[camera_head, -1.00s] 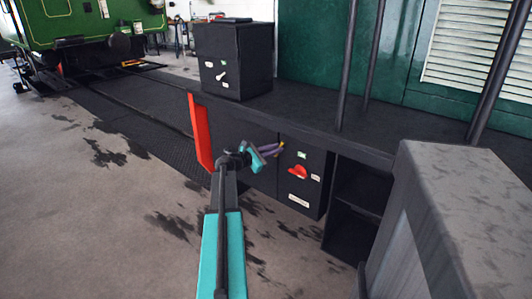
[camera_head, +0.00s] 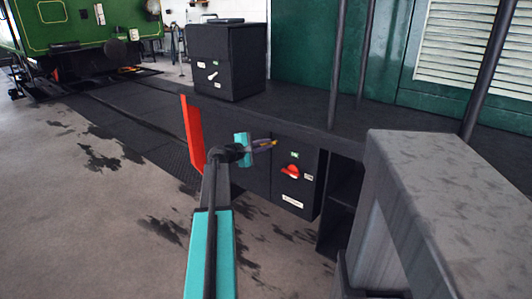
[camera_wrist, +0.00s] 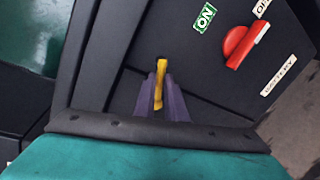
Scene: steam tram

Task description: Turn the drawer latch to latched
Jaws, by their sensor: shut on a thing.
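The drawer latch is a small yellow lever (camera_wrist: 159,82) on a dark panel. In the wrist view it runs roughly up and down the picture, between the two purple fingers of my gripper (camera_wrist: 161,92). My gripper is shut on it; its lower part is partly hidden by the fingers. In the head view the yellow latch (camera_head: 275,142) shows just past the tips of my gripper (camera_head: 267,145), at the dark cabinet front under the platform edge. I cannot read any latch marking.
A red upright panel (camera_head: 194,133) stands left of my gripper. A black box (camera_head: 227,62) with a white lever sits above. A grey block (camera_head: 450,175) is at right.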

